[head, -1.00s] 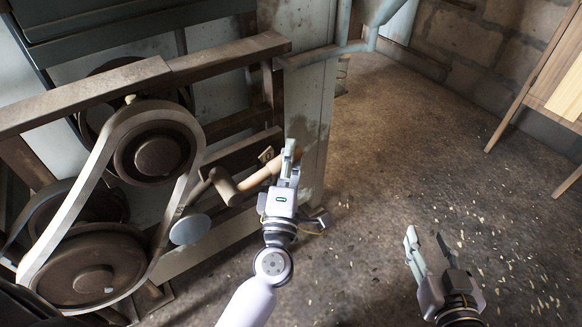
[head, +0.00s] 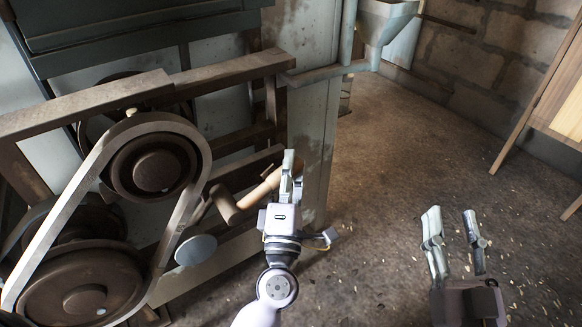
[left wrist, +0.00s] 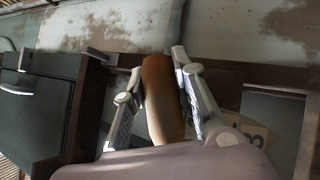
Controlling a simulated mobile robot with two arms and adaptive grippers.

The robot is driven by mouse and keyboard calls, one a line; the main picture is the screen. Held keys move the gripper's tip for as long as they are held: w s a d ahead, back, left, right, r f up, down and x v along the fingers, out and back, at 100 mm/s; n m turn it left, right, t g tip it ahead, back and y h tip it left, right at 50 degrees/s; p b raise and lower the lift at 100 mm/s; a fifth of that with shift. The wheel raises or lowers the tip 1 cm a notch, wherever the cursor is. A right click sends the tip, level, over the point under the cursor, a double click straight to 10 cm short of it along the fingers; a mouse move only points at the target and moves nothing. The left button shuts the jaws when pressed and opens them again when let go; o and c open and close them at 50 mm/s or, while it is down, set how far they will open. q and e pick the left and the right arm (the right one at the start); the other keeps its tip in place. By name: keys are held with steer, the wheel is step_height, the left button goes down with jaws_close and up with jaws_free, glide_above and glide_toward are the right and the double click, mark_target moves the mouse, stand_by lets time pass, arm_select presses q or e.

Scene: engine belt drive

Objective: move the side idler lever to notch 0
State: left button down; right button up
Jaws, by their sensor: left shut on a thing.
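The side idler lever has an orange-brown wooden handle (head: 262,188) joined to a brown cylindrical piece (head: 225,204). A grey round disc (head: 195,250) sits below it, beside the belt. My left gripper (head: 291,172) is at the outer end of the handle. In the left wrist view the handle (left wrist: 160,98) stands between the fingers of this gripper (left wrist: 158,78), which is shut on it. A pale plate with a dark mark (left wrist: 257,134) is partly hidden behind the right finger. My right gripper (head: 455,225) is open and empty, over the floor at the right.
A belt (head: 65,205) runs around the large pulleys at the left. A brown frame beam (head: 230,75) crosses above the lever. A pale cabinet panel (head: 318,135) stands behind the left gripper. The floor (head: 400,140) to the right is mostly clear.

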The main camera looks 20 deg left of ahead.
arm_select(q)
steer(key=shift+r, duration=0.2)
steer(key=c, duration=1.3)
jaws_free()
steer(key=shift+f, duration=0.1)
steer(key=shift+s+f, duration=0.1)
steer(key=shift+s, duration=0.1)
steer(key=v, duration=1.1)
steer(key=shift+s+d, duration=0.15)
steer(key=shift+s, duration=0.15)
steer(key=shift+w, duration=0.1)
